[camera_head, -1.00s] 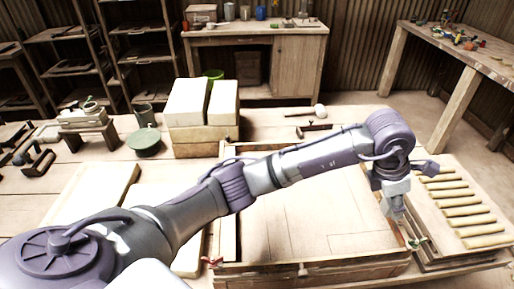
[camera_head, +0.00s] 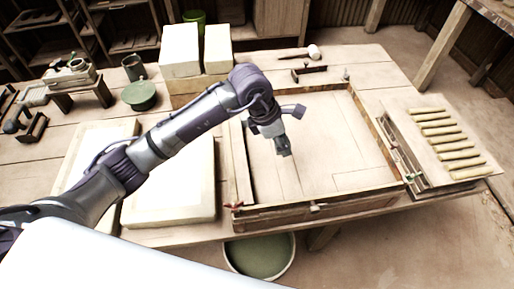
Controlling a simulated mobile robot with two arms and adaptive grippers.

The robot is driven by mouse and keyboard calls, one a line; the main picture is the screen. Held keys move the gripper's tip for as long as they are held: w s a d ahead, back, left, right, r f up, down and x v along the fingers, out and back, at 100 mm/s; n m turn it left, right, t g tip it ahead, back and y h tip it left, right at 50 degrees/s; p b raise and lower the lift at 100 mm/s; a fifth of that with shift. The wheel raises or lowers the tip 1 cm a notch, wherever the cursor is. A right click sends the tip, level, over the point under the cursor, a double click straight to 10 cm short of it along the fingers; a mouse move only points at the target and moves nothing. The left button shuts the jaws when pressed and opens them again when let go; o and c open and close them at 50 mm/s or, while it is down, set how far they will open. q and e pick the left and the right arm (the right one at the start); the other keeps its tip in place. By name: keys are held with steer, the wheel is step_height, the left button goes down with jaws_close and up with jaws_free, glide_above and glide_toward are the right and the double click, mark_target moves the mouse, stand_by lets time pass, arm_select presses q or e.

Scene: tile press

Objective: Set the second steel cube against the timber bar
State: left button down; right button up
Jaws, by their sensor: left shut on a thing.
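My left gripper (camera_head: 284,150) points down over the left part of a shallow wooden press frame (camera_head: 330,207). It is shut on a small grey thing, apparently the steel cube, mostly hidden by the fingers. A pale timber bar (camera_head: 240,163) lies along the inside of the frame's left wall, to the left of the gripper. There is a gap between the gripper and the bar in the picture. I cannot make out another steel cube. My right gripper is not in view.
Pale slabs (camera_head: 170,196) lie left of the frame, and white blocks (camera_head: 180,50) stand behind it. A board with several tan rods (camera_head: 445,139) is at the right. A mallet (camera_head: 312,51) lies at the back. A green-filled tub (camera_head: 260,262) sits below the table's front edge.

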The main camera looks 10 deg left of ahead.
arm_select(q)
steer(key=p, duration=0.1)
glide_above(264, 158)
steer(key=f, duration=0.2)
steer(key=shift+s+a+f, duration=0.2)
steer(key=shift+f, duration=0.2)
steer(key=shift+w+a+f, duration=0.1)
steer(key=shift+a+f, duration=0.25)
steer(key=shift+f, duration=0.05)
step_height(264, 158, down, 3)
steer(key=shift+f+p, duration=0.1)
steer(key=shift+p, duration=0.75)
steer(key=shift+f, duration=0.4)
steer(key=shift+f, duration=0.15)
steer(key=c, duration=0.8)
jaws_free()
steer(key=shift+o, duration=0.4)
